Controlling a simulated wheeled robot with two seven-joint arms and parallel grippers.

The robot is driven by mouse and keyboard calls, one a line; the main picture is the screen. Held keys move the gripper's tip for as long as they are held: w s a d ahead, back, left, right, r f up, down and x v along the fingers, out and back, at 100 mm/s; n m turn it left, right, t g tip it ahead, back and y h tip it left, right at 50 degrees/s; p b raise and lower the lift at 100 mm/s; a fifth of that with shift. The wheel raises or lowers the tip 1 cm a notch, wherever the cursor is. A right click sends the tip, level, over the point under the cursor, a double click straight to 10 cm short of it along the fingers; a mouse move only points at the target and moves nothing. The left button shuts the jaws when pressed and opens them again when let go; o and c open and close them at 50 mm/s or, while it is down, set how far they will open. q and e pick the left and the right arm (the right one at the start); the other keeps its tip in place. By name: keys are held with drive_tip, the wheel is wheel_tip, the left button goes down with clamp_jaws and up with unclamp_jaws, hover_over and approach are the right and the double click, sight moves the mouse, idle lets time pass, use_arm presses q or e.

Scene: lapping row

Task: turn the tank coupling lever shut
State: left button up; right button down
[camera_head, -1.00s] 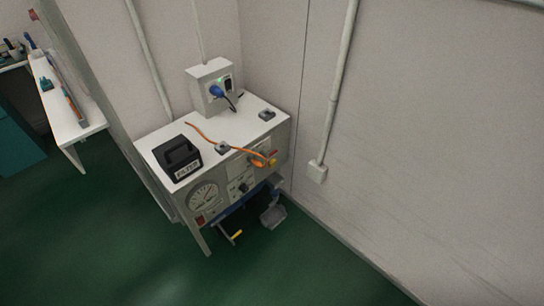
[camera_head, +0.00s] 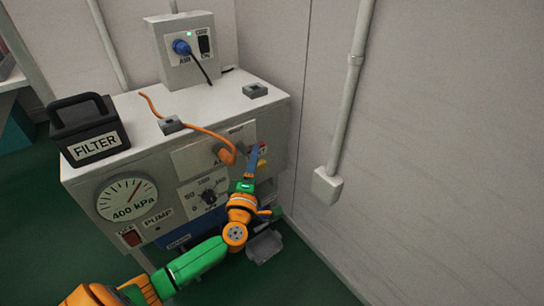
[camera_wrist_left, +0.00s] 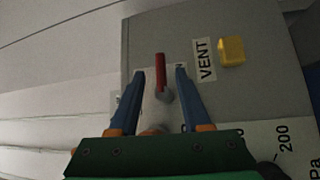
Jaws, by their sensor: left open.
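The coupling lever (camera_wrist_left: 160,72) is a short red handle on a rounded grey pivot at the machine's front panel, seen in the left wrist view. It lies lengthwise between my left gripper's (camera_wrist_left: 160,88) two blue fingers, with a visible gap on both sides. The fingers are open. In the head view my left gripper (camera_head: 254,157) is at the right end of the front panel and mostly hides the lever. An orange hose (camera_head: 192,127) runs over the top edge to the panel just left of the gripper. My right gripper is not in view.
A yellow button (camera_wrist_left: 231,51) beside a VENT label is close to the lever. The machine (camera_head: 130,160) carries a black filter box (camera_head: 88,128), a pressure gauge (camera_head: 127,199) and a dial (camera_head: 208,197). A wall with a conduit box (camera_head: 327,185) stands to the right.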

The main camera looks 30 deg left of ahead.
use_arm(q)
drive_tip(key=x, duration=0.3)
drive_tip(key=shift+w+a+b, duration=0.2)
drive_tip(key=shift+w+b, duration=0.1)
drive_tip(key=shift+b, duration=0.1)
clamp_jaws()
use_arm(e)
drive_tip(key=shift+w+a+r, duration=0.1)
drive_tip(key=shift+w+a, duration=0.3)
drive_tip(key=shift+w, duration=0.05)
